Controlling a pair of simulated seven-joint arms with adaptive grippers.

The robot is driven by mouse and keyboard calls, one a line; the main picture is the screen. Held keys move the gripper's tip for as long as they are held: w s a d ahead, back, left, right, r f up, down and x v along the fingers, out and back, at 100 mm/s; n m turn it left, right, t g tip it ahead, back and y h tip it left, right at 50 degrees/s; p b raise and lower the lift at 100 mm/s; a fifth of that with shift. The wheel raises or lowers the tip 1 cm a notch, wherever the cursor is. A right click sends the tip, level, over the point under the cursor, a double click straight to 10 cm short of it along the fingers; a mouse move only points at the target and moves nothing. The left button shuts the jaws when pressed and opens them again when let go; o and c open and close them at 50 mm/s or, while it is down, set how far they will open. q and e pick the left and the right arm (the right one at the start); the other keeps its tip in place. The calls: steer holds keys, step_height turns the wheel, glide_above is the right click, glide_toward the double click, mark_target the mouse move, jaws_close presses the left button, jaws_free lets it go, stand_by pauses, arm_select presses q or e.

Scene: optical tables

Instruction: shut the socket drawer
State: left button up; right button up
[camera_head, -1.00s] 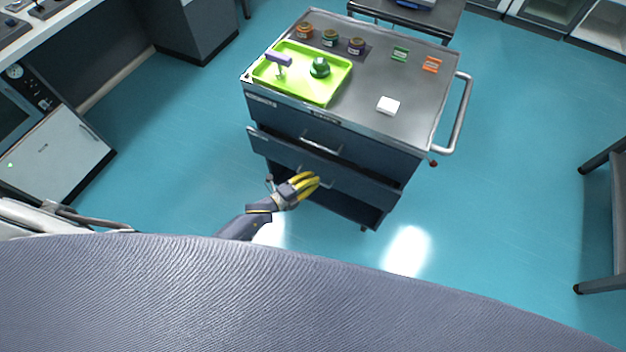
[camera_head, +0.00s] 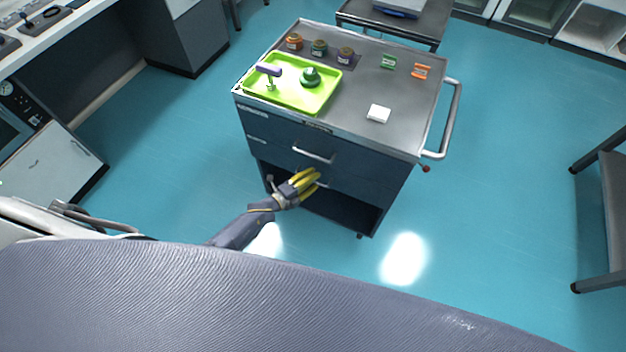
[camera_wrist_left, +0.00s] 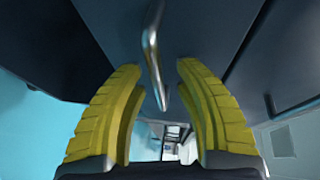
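The dark cart (camera_head: 405,140) has two drawers in its front. The lower drawer (camera_head: 350,184), the one that has moved, now looks flush with the upper drawer (camera_head: 350,160); no gap shows above it. I cannot read which label says socket. My left gripper (camera_head: 317,180) is at the lower drawer's front, by its handle. In the left wrist view the two yellow fingers stand apart, with a metal bar handle (camera_wrist_left: 152,60) between them and visible space on both sides. Whether a finger touches the drawer front is unclear. My right gripper is not in view.
On the cart top are a green tray (camera_head: 318,107) with a purple-headed item and a green object, several small jars, a white block (camera_head: 378,114) and two small clips. A side rail (camera_head: 453,120) sticks out right. An open shelf lies below the drawers. Floor is clear around.

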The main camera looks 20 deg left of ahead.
arm_select(q)
steer(key=shift+a, duration=0.1)
steer(key=v, duration=1.2)
stand_by(0.4)
